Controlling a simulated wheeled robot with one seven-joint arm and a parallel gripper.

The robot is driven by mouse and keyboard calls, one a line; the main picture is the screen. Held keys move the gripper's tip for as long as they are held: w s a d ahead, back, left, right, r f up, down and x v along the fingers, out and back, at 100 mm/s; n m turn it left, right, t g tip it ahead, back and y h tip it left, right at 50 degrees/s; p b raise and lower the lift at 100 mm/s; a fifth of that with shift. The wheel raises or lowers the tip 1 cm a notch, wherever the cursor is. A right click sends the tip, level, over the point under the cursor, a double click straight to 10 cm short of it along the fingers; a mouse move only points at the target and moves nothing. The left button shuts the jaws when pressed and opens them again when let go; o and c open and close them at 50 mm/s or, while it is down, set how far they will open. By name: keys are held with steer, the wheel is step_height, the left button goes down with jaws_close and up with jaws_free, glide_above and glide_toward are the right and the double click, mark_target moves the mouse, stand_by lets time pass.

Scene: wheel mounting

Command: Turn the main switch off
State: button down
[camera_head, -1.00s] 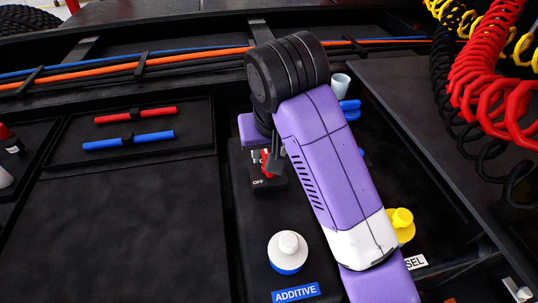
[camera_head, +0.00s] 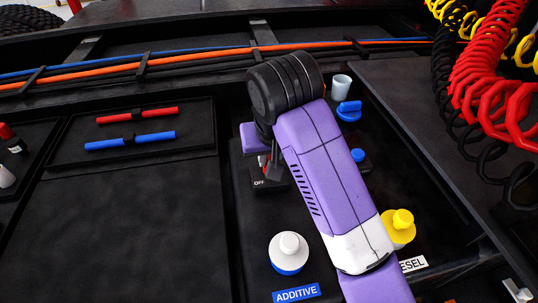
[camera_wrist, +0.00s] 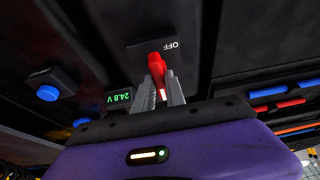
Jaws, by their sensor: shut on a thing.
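The main switch has a red handle (camera_wrist: 156,66) on a black plate with a white OFF label (camera_wrist: 171,45). My gripper (camera_wrist: 160,92) is shut on the red handle, one grey finger on each side of it in the wrist view. The handle's free end lies beside the OFF label. In the head view my gripper (camera_head: 268,163) is over the switch block, and the OFF label (camera_head: 259,183) shows in front of it. The fingers and my arm hide most of the handle there. A small display (camera_wrist: 118,97) beside the switch is lit and reads 24.8 V.
A white-capped additive filler (camera_head: 289,252), a yellow diesel cap (camera_head: 400,225) and blue caps (camera_head: 348,110) surround my arm. Red and blue handles (camera_head: 130,140) lie in a left tray. Coiled hoses (camera_head: 490,80) hang at right.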

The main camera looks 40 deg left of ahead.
steer(key=shift+r+p, duration=0.1)
steer(key=shift+p, duration=0.2)
steer(key=shift+r+n+p, duration=0.1)
steer(key=shift+n+p, duration=0.45)
steer(key=shift+n, duration=0.15)
steer(key=shift+w+n+g+y+p, duration=0.1)
steer(key=shift+n+g+y+p, duration=0.4)
steer(key=shift+n+p, duration=0.6)
steer(key=n+g+p, duration=0.1)
steer(key=n+g, duration=0.1)
steer(key=n, duration=0.2)
steer(key=shift+w+n, duration=0.15)
steer(key=shift+n, duration=0.25)
steer(key=n+g, duration=0.1)
steer(key=n, duration=0.1)
steer(key=n+g, duration=0.1)
steer(key=n, duration=0.2)
steer(key=shift+w+f, duration=0.1)
steer(key=shift+f, duration=0.1)
steer(key=shift+w+a+n+g+h+b, duration=0.1)
steer(key=shift+n+g+h+b, duration=0.4)
steer(key=shift+n, duration=0.6)
steer(key=shift+n+g+h+b, duration=0.1)
steer(key=shift+n+h+b, duration=0.1)
steer(key=shift+n+b, duration=0.7)
steer(key=shift+n, duration=0.4)
steer(key=c, duration=1.4)
jaws_free()
